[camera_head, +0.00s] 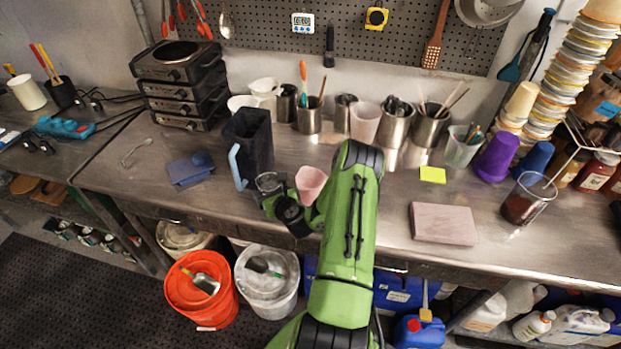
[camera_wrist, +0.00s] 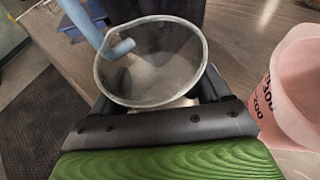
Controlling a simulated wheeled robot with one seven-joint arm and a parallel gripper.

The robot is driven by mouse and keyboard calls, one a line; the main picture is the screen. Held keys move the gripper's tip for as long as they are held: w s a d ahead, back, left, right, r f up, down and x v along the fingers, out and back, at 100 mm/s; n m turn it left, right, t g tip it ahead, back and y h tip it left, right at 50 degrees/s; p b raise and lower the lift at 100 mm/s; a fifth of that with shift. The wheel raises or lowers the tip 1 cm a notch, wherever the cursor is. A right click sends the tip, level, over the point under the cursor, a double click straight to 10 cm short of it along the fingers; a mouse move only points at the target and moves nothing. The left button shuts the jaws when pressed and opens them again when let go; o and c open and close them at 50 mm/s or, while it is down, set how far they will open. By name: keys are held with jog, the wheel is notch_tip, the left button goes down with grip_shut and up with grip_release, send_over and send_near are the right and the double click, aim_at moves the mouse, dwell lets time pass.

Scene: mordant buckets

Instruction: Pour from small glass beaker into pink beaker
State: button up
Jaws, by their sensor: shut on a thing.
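My gripper (camera_head: 279,199) is shut on the small glass beaker (camera_head: 270,182), just above the front part of the steel bench. In the wrist view the small glass beaker (camera_wrist: 150,62) sits between my fingers, its round rim facing the camera; I cannot clearly tell what is inside. The pink beaker (camera_head: 311,183) stands on the bench just right of my gripper, partly hidden by my arm. In the wrist view the pink beaker (camera_wrist: 292,85) is at the right edge, with printed marks on its side. The two beakers are apart.
A dark pitcher (camera_head: 250,143) with a light-blue handle stands close behind and left of the glass beaker. A blue folded cloth (camera_head: 191,168) lies left of it. A pinkish block (camera_head: 443,222) lies right of my arm. Steel pots and cups line the back wall.

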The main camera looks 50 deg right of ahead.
aim_at(274, 175)
jog(key=shift+d, duration=0.1)
jog(key=shift+s+d+r+m+t+y+b, duration=0.25)
jog(key=shift+m+b, duration=0.25)
jog(key=shift+b, duration=0.35)
jog(key=shift+s+r, duration=0.1)
jog(key=shift+r, duration=0.05)
jog(key=shift+m+t+y, duration=0.25)
jog(key=shift+m+t, duration=0.3)
jog(key=shift+m, duration=0.25)
jog(key=r+p, duration=0.1)
jog(key=r, duration=0.1)
jog(key=r+p, duration=0.1)
jog(key=r, duration=0.1)
jog(key=d+r+p, duration=0.1)
jog(key=r, duration=0.1)
jog(key=shift+s, duration=0.35)
jog(key=shift+s+d+r+m+t+y+b, duration=0.15)
jog(key=shift+s+d+r+m+t, duration=0.1)
jog(key=shift+r+m, duration=0.15)
jog(key=shift+s+d+r+m+t+y+b, duration=0.15)
jog(key=shift+r+m+t, duration=0.15)
jog(key=shift+r, duration=0.2)
jog(key=shift+s+d+r+m+t+b, duration=0.25)
jog(key=shift+d+r+m+b, duration=0.1)
jog(key=shift+m, duration=0.25)
jog(key=shift+d+f+m+t+b, duration=0.1)
jog(key=shift+f+m+t+b, duration=0.4)
jog(key=shift+b, duration=0.75)
